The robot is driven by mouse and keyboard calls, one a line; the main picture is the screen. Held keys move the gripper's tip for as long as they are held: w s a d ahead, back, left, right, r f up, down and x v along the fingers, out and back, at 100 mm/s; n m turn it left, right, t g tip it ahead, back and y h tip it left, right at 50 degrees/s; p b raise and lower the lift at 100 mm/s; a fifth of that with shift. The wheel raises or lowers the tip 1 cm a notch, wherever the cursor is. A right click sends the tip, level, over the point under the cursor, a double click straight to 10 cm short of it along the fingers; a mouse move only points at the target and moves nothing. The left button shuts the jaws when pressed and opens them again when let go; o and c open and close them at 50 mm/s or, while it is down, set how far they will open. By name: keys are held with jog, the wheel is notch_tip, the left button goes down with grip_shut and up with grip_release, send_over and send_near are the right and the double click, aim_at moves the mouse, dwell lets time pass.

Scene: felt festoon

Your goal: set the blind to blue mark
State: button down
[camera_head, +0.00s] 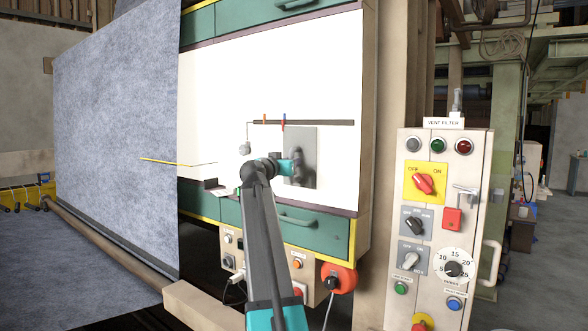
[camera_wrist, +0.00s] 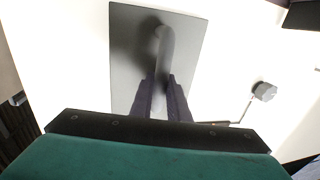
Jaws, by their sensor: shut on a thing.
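The blind appears as a flat grey plate (camera_head: 307,140) on the white panel, below a dark rail. Its bent grey handle (camera_wrist: 164,45) stands out from the plate in the wrist view. My gripper (camera_wrist: 161,82) is shut on the handle, with a dark finger on each side. In the head view my gripper (camera_head: 293,168) reaches the plate from the left and hides part of it. The small blue mark (camera_head: 284,117) is on the rail (camera_head: 325,122), roughly above the plate's left edge. A small red piece (camera_head: 283,127) shows just under it. An orange mark (camera_head: 264,118) is farther left.
A grey weight (camera_head: 244,149) hangs on a thin line left of the plate. A control box (camera_head: 440,230) with knobs and buttons stands at the right.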

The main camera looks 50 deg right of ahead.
jog(key=c, duration=1.7)
grip_release()
jog(key=shift+a, duration=0.15)
jog(key=b+v, duration=0.2)
jog(key=v, duration=1.1)
jog(key=shift+s+a+r, duration=0.1)
jog(key=shift+s+a, duration=0.05)
jog(key=shift+a, duration=0.1)
